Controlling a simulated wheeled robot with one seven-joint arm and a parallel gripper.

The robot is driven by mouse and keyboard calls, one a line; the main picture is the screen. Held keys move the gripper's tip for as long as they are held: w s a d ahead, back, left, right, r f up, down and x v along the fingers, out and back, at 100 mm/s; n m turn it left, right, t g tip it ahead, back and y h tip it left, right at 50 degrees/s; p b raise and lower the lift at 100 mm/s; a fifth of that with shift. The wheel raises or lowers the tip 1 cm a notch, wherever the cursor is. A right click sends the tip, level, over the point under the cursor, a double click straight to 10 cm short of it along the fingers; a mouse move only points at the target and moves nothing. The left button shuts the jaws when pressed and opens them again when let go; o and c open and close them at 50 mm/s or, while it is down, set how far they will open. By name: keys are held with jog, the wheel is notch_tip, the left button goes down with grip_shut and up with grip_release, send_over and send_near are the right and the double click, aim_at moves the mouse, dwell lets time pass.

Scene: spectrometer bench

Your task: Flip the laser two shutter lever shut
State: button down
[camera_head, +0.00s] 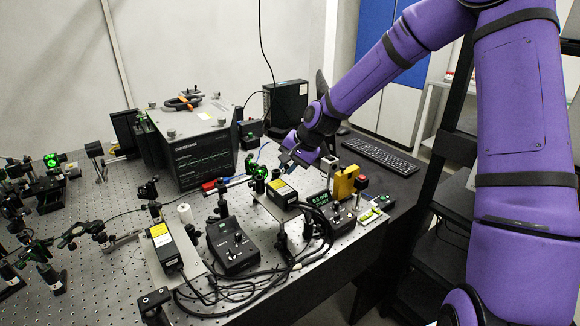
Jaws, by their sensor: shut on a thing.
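Two black laser boxes with yellow labels stand on the bench: one right of centre (282,193), one nearer the front left (165,248). I cannot read which is laser two. My gripper (286,158) is low at the far end of the right-hand laser, just behind and above it. It is shut on a small part there, seemingly the shutter lever, which the fingers hide. The lever's position cannot be made out. A green glow shows on the optic mount (259,172) just left of the gripper.
A large black instrument (200,155) stands behind left. Optics fill the left bench.

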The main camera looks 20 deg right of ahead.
jog(key=shift+s+a+r+n+h, duration=0.15)
jog(key=shift+s+a+n+h, duration=0.25)
jog(key=shift+a+h, duration=0.5)
jog(key=shift+s+a+r+t+h, duration=0.1)
jog(key=shift+a+t+h, duration=0.1)
jog(key=shift+h, duration=0.3)
jog(key=shift+s+a+r+t+h, duration=0.1)
jog(key=shift+t+h, duration=0.1)
jog(key=shift+h, duration=0.3)
jog(key=shift+s+a+n+t+h, duration=0.1)
jog(key=shift+a+n+t+h, duration=0.2)
jog(key=shift+h, duration=0.45)
jog(key=shift+s+a+n+t+h, duration=0.1)
jog(key=shift+a+t+h, duration=0.2)
jog(key=shift+h, duration=0.45)
jog(key=shift+a+r, duration=0.2)
jog(key=shift+w+r+h, duration=0.15)
jog(key=shift+r+h, duration=0.05)
jog(key=shift+h, duration=0.1)
jog(key=c, duration=1.1)
grip_release()
jog(key=v, duration=1)
jog(key=shift+s+r, duration=0.25)
jog(key=shift+s, duration=0.1)
